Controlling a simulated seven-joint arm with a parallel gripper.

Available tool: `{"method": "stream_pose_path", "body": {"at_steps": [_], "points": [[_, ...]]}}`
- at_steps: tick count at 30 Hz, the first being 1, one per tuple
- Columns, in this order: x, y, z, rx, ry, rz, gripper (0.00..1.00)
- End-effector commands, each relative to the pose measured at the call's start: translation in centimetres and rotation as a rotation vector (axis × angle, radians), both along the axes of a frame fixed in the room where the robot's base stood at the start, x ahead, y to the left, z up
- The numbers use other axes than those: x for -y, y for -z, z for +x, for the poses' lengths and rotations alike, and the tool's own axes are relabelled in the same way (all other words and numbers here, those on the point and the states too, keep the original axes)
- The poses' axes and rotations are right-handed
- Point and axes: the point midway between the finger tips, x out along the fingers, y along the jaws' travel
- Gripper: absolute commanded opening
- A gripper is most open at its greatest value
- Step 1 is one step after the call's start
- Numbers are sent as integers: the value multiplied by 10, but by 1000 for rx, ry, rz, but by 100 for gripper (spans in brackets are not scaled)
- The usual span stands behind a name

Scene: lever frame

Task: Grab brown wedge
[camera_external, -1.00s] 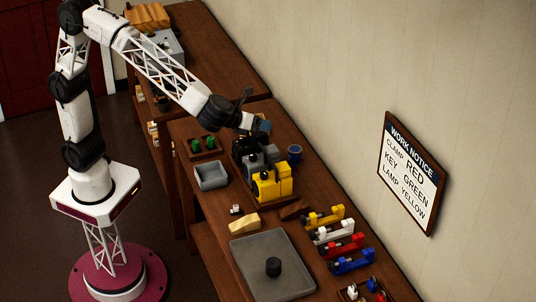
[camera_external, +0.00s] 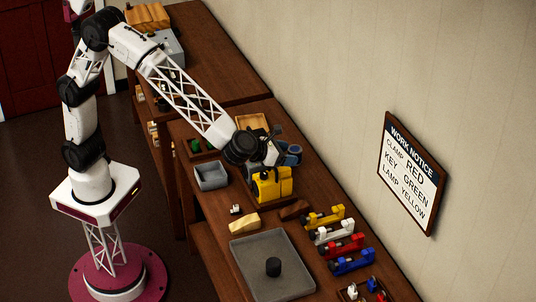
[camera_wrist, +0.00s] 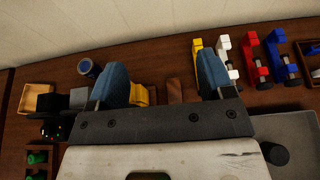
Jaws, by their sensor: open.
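The brown wedge (camera_external: 294,210) lies on the table between the yellow block machine and the row of coloured clamps. In the wrist view the brown wedge (camera_wrist: 175,90) shows between my two blue fingertips, nearer the right one, on the table beyond them. My gripper (camera_wrist: 163,78) is open and empty. In the external view my gripper (camera_external: 276,152) is above the grey and yellow machine, up and left of the wedge, and partly hidden by my wrist. A lighter tan wedge (camera_external: 244,222) lies left of the brown one.
The yellow block (camera_external: 272,184) stands close under my gripper, with a blue cup (camera_external: 294,151) behind it. Yellow, white, red and blue clamps (camera_external: 344,245) line the right side. A grey tray (camera_external: 245,262) with a black cylinder (camera_external: 273,266) lies in front. A grey bin (camera_external: 211,176) stands left.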

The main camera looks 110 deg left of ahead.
Motion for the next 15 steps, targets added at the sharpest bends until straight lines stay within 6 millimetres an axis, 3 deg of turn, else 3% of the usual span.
{"method": "stream_pose_path", "body": {"at_steps": [15], "points": [[0,146,0,-5,1,1,74]]}}
